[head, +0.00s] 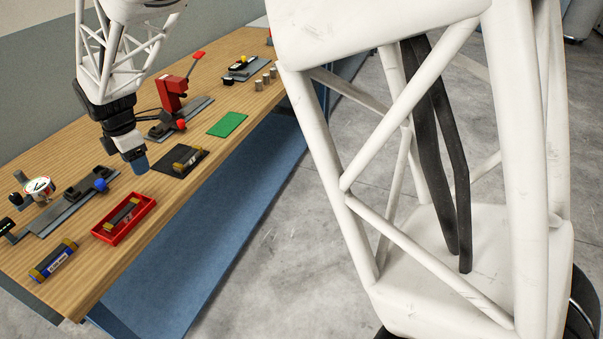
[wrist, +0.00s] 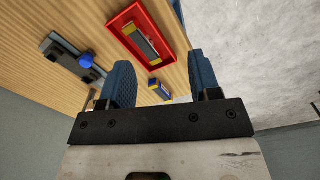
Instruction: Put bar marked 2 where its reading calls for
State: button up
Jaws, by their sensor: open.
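My gripper (head: 137,163) is above the bench, behind the red tray and left of the black mat. In the wrist view my gripper (wrist: 160,62) is open and empty, its two blue fingers apart. A dark bar with brass-coloured ends (head: 123,215) lies in the red tray (head: 98,234); it also shows in the wrist view (wrist: 147,42). A pale mark on it may be a 2, too small to be sure. Another bar (head: 187,158) lies on the black mat (head: 170,169). A blue-labelled bar (head: 53,261) lies at the front left. A dial gauge (head: 38,187) stands at the left.
A slide fixture with a blue knob (head: 100,185) lies beside the gauge. A red lever device (head: 172,95) stands further back. A green mat (head: 227,124) lies bare near the right edge. Small metal cylinders (head: 259,85) and another fixture (head: 243,68) are at the far end.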

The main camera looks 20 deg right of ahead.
jog(key=s+d+r+m+t, duration=0.1)
jog(key=s+d+r+m, duration=0.35)
jog(key=s+d, duration=0.35)
jog(key=s+d+r+m, duration=0.4)
jog(key=s+d+m, duration=0.15)
jog(key=d, duration=0.55)
jog(key=s+d+m, duration=0.6)
jog(key=s, duration=0.4)
jog(key=s+d+m+t, duration=0.1)
jog(key=s+d+m, duration=0.5)
jog(key=s, duration=0.4)
jog(key=shift+s+d+f+m, duration=0.2)
jog(key=shift+s+f+m, duration=0.2)
jog(key=shift+m, duration=0.1)
